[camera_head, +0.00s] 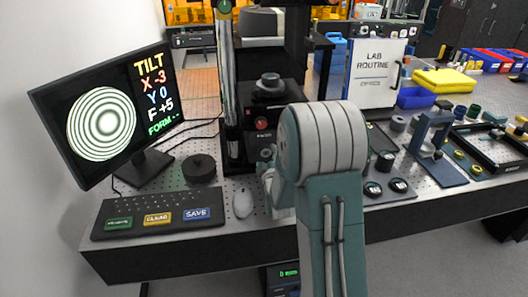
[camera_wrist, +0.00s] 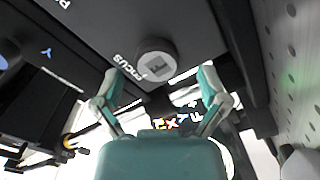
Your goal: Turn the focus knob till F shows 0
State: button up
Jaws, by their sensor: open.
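The focus knob (camera_wrist: 155,62) is a round grey knob beside a white FOCUS label on a dark panel in the wrist view. My gripper (camera_wrist: 159,76) is open, with one teal-and-grey finger to each side of the knob in that view. I cannot tell whether either finger touches it. In the head view my arm hides most of the gripper and the knob. The monitor (camera_head: 100,118) shows round fringes and reads TILT, X -3, Y 0, F +5, FORM --.
A keyboard (camera_head: 160,221) with SAVE and other coloured keys, a mouse (camera_head: 243,203) and a black round puck (camera_head: 199,168) lie left of my arm. A red knob (camera_head: 262,123) is on the dark instrument. A blue clamp stand (camera_head: 437,155) and small parts crowd the right.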

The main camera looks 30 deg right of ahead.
jog(key=shift+w+d, duration=0.8)
jog(key=shift+w, duration=0.35)
jog(key=shift+a, duration=0.55)
jog(key=c, duration=0.4)
jog(key=shift+d, duration=0.1)
jog(key=c, duration=0.7)
jog(key=shift+c, duration=0.2)
jog(key=shift+f+n, duration=0.1)
jog(key=shift+n, duration=0.2)
